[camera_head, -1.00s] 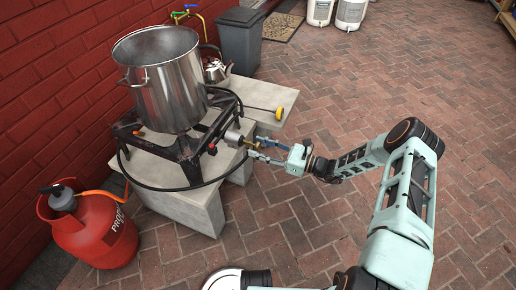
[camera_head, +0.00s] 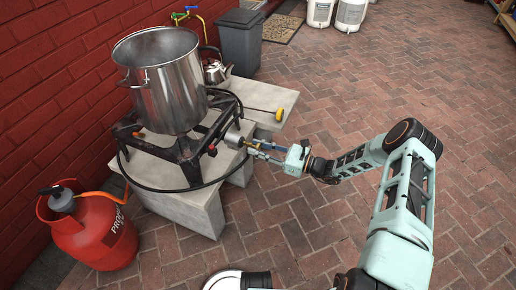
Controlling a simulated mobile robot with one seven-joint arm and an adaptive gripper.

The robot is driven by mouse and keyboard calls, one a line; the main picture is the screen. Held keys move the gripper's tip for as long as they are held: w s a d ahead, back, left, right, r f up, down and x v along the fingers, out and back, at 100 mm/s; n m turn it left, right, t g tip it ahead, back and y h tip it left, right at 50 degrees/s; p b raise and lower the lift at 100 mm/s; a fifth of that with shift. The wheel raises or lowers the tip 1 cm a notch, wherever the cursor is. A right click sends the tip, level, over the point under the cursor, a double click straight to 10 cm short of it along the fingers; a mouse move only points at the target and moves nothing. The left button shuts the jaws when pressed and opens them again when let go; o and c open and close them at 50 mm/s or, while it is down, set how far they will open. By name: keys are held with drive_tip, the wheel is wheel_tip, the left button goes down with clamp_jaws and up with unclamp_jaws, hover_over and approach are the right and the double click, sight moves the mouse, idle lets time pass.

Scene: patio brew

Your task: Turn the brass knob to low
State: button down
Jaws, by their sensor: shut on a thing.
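The brass knob (camera_head: 243,143) is at the right-hand end of the short metal fitting on the front of the black burner stand (camera_head: 192,158). My gripper (camera_head: 249,147) reaches in from the right, and its fingers are shut on the knob. The fingers partly cover the knob, so its pointer and any marks cannot be read. A large steel pot (camera_head: 168,88) stands upright on the burner. No flame is visible under the pot.
A red propane bottle (camera_head: 100,235) with an orange hose stands at the lower left. A steel kettle (camera_head: 214,72) and a yellow-ended rod (camera_head: 262,111) lie behind on the concrete slabs (camera_head: 195,208). A grey bin (camera_head: 240,42) stands farther back. The brick paving at right is open.

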drive_tip(key=n+b, duration=0.1)
drive_tip(key=n, duration=0.5)
drive_tip(key=shift+w+d+b, duration=0.1)
drive_tip(key=shift+b, duration=0.2)
drive_tip(key=n, duration=0.6)
drive_tip(key=shift+b, duration=0.3)
drive_tip(key=shift+n, duration=0.3)
drive_tip(key=c, duration=1.6)
unclamp_jaws()
